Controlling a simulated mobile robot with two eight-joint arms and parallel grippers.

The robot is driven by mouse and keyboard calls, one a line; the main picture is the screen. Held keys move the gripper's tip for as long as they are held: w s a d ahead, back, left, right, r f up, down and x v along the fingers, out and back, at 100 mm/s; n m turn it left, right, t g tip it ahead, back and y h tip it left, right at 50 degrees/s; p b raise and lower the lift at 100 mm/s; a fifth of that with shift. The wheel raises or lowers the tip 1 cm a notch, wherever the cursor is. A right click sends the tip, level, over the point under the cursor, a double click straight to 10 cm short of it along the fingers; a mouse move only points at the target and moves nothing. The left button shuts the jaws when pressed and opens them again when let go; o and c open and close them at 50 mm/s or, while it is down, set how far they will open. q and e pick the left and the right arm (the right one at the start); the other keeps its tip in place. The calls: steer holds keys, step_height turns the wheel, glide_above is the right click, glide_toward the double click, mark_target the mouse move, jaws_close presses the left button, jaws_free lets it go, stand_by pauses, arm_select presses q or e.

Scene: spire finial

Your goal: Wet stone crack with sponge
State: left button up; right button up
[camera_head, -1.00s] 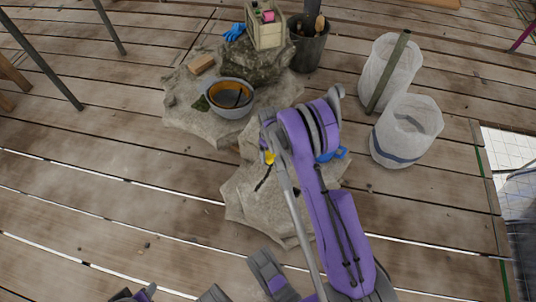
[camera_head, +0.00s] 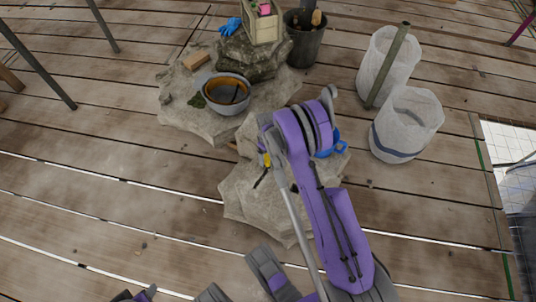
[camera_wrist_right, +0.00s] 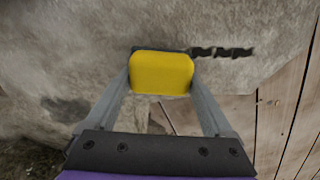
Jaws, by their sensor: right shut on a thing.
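My right gripper (camera_wrist_right: 161,85) is shut on a yellow sponge (camera_wrist_right: 162,73), one finger on each side of it. The sponge lies over the left part of a dark, jagged crack (camera_wrist_right: 222,52) in a grey stone (camera_wrist_right: 60,50). Whether it touches the stone is hard to tell. In the head view the sponge (camera_head: 266,159) is a small yellow patch beside my purple right arm, above the near stone (camera_head: 240,195), with the dark crack (camera_head: 261,180) just below it. My left gripper cannot be made out in the head view.
A grey bowl (camera_head: 226,107) with dark contents stands on the farther stone slab. White bags (camera_head: 406,125) stand at right. Plank floor is clear at left.

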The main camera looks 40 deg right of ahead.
steer(key=shift+f+b, duration=0.65)
steer(key=shift+f, duration=0.15)
steer(key=shift+a, duration=0.1)
stand_by(0.7)
steer(key=shift+s+a+r, duration=0.1)
steer(key=shift+s+a, duration=0.3)
steer(key=shift+a, duration=0.5)
steer(key=shift+s+a+f, duration=0.1)
steer(key=shift+s+a, duration=0.35)
steer(key=shift+a, duration=0.5)
steer(key=shift+s+a+r, duration=0.1)
steer(key=shift+s+a, duration=0.3)
steer(key=shift+a, duration=0.5)
steer(key=shift+s+a+b, duration=0.2)
steer(key=shift+s+a, duration=0.2)
steer(key=shift+a, duration=0.5)
steer(key=shift+s+a+b, duration=0.15)
steer(key=shift+s+a, duration=0.25)
steer(key=shift+a, duration=0.45)
steer(key=shift+s+a+b, duration=0.2)
steer(key=shift+s+a, duration=0.2)
steer(key=shift+a, duration=0.5)
step_height(320, 180, up, 7)
steer(key=p, duration=0.4)
